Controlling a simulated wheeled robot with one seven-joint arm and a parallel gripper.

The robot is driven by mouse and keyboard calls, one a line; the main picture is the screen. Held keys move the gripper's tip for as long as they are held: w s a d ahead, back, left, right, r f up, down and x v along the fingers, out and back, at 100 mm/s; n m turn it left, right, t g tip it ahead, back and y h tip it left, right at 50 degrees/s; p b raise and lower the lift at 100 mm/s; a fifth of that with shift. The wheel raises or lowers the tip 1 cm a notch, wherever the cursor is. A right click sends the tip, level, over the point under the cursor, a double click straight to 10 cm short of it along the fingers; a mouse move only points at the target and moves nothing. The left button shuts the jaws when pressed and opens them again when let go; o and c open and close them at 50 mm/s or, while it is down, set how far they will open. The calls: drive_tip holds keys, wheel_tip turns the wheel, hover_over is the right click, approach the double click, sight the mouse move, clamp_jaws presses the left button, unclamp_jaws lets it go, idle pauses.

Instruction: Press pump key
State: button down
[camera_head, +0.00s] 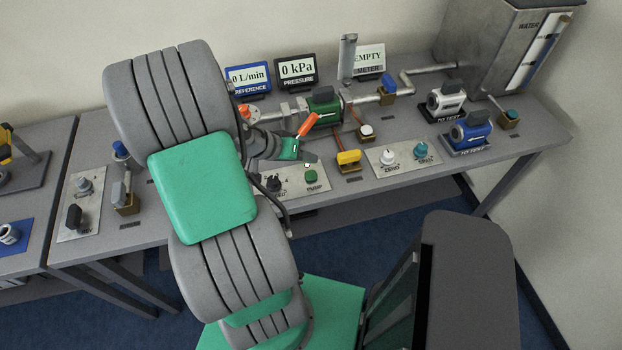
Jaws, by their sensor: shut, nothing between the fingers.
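The pump key appears to be the small green button (310,176) on a light metal panel (318,188) at the table's front edge, right of a black knob (273,184). The panel's lettering is too small to read surely. My gripper (308,161) is shut and empty, just behind and above the green button. I cannot tell whether it touches anything. My arm hides the panel's left part and some of the table behind it.
A pipe line with a green meter (323,106) and an orange handle (308,124) runs close behind my gripper. A yellow-handled valve (348,160) stands right of the panel. Displays reading 0 L/min (248,79), 0 kPa (296,70) and EMPTY (369,59) stand behind.

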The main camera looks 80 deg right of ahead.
sight(308, 176)
wheel_tip(308, 176, down, 4)
drive_tip(key=shift+f+b, duration=0.1)
drive_tip(key=shift+b, duration=1.15)
idle(0.9)
drive_tip(key=shift+f+b, duration=0.3)
drive_tip(key=shift+f, duration=0.05)
drive_tip(key=shift+f+b, duration=0.35)
drive_tip(key=shift+f, duration=0.1)
idle(0.6)
drive_tip(key=shift+r+p, duration=0.6)
drive_tip(key=shift+r, duration=0.25)
drive_tip(key=shift+r, duration=0.1)
wheel_tip(308, 176, up, 5)
drive_tip(key=p, duration=0.4)
